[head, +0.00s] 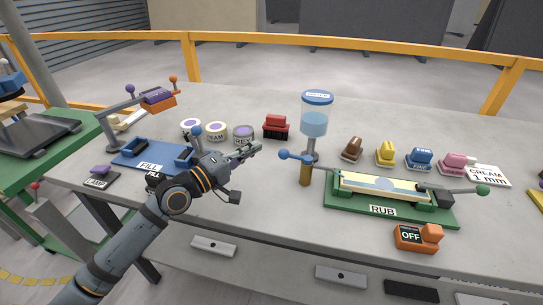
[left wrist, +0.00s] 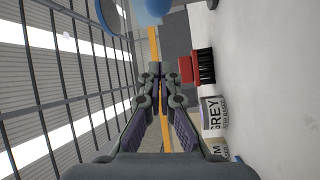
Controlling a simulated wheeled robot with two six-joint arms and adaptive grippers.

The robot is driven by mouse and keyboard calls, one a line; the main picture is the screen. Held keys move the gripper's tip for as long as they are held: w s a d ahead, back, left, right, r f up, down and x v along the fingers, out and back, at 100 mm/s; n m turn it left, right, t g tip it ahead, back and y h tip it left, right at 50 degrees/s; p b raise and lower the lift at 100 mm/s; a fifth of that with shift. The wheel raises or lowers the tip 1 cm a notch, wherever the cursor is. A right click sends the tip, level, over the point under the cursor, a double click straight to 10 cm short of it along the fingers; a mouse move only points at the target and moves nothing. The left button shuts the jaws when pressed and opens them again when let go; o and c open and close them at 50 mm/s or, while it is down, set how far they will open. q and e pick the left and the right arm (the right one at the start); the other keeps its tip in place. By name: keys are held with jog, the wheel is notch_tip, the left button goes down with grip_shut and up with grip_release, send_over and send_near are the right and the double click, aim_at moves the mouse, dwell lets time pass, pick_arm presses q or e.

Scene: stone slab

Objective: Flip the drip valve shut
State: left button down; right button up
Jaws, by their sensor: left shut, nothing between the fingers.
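The drip tank (head: 314,123), a clear cylinder of blue water with a blue lid, stands behind the RUB station. Below it a lever with a blue knob (head: 284,154) points out to the left, above a brass-coloured post (head: 306,174). My left gripper (head: 257,147) is shut and empty, a little left of the blue knob and apart from it. In the left wrist view my left gripper's fingertips (left wrist: 154,70) are together, and part of the blue tank (left wrist: 150,10) is cut off at the top edge. My right gripper is not in view.
The green RUB station (head: 345,205) holds a pale slab, right of the post. An orange OFF switch (head: 408,240) sits in front. A red brush (head: 276,127) and several cans (head: 242,134) stand behind my left gripper. The blue FILL tray (head: 140,156) is at left.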

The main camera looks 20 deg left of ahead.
aim_at(295, 156)
pick_arm(q)
jog(key=d, duration=0.2)
jog(key=w+d, duration=0.1)
jog(key=d, duration=0.2)
jog(key=shift+w+f, duration=0.15)
jog(key=shift+f, duration=0.1)
dwell(0.3)
